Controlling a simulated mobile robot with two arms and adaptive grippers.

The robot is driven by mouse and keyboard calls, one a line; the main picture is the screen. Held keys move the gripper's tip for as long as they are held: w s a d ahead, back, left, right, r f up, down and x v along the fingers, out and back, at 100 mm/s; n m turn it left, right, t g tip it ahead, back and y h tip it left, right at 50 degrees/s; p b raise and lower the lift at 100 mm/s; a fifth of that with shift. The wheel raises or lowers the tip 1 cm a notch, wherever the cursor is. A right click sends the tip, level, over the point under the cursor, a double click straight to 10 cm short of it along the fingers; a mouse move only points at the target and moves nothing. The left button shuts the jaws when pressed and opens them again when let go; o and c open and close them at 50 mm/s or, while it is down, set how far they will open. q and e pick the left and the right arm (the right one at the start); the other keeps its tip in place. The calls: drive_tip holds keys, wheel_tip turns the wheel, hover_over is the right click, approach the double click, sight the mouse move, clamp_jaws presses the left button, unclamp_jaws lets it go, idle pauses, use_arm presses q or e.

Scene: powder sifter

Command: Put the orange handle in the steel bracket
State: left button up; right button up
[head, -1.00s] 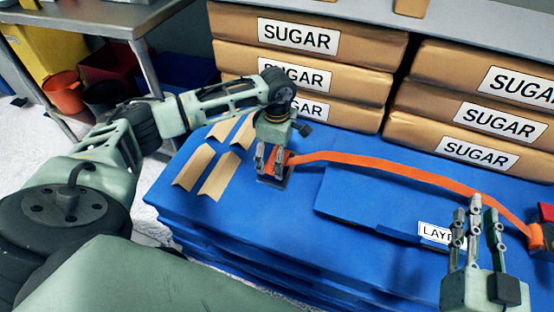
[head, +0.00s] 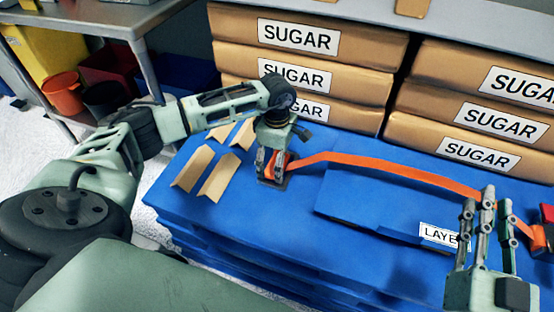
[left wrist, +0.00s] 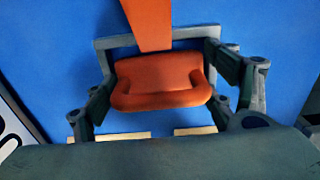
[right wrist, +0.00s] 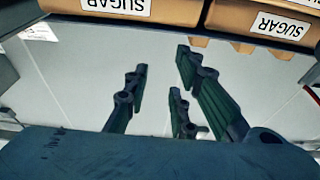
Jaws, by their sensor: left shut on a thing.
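The orange handle (left wrist: 160,82) is between the fingers of my left gripper (head: 272,168), which is shut on it. An orange strap (head: 390,167) runs from it to the right across the blue stack. The grey steel bracket (left wrist: 104,44) shows around the handle in the left wrist view, with its edges behind and beside it. In the head view the bracket is a small grey piece (head: 273,184) on the blue surface, right under the fingertips. I cannot tell whether the handle is seated in it. My right gripper (head: 487,205) is open and empty near the right side.
Stacked sugar sacks (head: 300,105) line the back. Several tan angled pieces (head: 193,168) lie left of the bracket. A labelled blue sheet (head: 370,205) lies in the middle. The strap's far end meets an orange piece (head: 532,237) at right. A metal table (head: 110,25) stands at far left.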

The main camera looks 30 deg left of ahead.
use_arm(q)
drive_tip(key=shift+f, duration=0.3)
drive_tip(key=o, duration=1.4)
use_arm(e)
drive_tip(key=shift+s+a+r+t+y, duration=0.15)
drive_tip(key=shift+r+t, duration=0.1)
drive_tip(key=shift+r, duration=0.3)
drive_tip(key=shift+s+r+t+y, duration=0.15)
drive_tip(key=shift+r+t, duration=0.1)
drive_tip(key=shift+r, duration=0.25)
use_arm(q)
drive_tip(key=shift+r, duration=0.1)
use_arm(e)
drive_tip(key=shift+w+f, duration=0.1)
drive_tip(key=shift+f, duration=0.05)
